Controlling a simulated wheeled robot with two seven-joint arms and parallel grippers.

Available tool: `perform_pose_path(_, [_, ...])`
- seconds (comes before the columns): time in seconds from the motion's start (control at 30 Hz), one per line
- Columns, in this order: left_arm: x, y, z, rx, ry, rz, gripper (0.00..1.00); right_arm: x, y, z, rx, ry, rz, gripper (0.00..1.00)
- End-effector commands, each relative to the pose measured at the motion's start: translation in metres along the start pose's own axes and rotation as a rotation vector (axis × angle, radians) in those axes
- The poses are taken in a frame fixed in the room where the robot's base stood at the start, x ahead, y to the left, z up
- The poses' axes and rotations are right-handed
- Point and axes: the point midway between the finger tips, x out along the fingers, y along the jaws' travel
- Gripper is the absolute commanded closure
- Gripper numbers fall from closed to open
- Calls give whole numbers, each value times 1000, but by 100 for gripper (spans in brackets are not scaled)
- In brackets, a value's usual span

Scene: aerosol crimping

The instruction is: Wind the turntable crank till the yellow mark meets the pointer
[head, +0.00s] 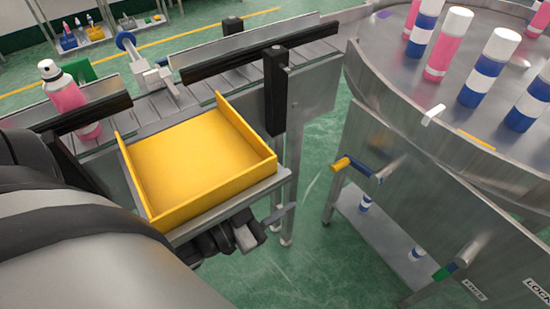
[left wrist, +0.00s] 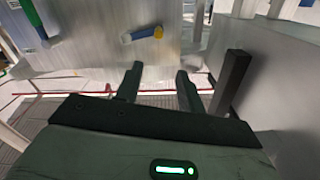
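The round metal turntable (head: 385,60) stands at the right and carries white, blue and pink cans. A yellow mark (head: 476,139) lies on its near edge, to the right of a small white pointer (head: 433,115) on the rim; the two are apart. The crank (head: 345,163) on the cabinet front has a yellow grip and a blue part. It also shows ahead of the fingers in the left wrist view (left wrist: 143,34). My left gripper (head: 270,226) is left of and below the crank, partly hidden by the yellow tray. Its fingers (left wrist: 158,85) are apart and empty. My right gripper is out of view.
A yellow tray (head: 195,155) sits above my left gripper. A dark post (head: 275,90) stands beside the conveyor (head: 170,100), which carries a pink can (head: 62,92). A second handle with green and blue (head: 444,271) is lower right, near a lock label. Green floor shows between tray and cabinet.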

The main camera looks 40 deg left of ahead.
Motion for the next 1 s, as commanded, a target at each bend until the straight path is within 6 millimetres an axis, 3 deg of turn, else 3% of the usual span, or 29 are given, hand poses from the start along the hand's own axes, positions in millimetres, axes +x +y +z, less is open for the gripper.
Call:
perform_pose_path(0.13, [0,0,0,0,0,0,61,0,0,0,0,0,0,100])
perform_pose_path(0.27, [2,3,4,-20,-35,-11,98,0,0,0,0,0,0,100])
perform_pose_path(0.3, [4,6,9,-42,-71,-20,100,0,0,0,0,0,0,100])
perform_pose_path(0.5, [8,42,43,-219,-371,-44,100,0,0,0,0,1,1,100])
perform_pose_path(0.7, [1,80,59,-342,-580,-4,100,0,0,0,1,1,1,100])
perform_pose_path(1.0, [-1,86,62,-358,-614,7,100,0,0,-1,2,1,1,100])
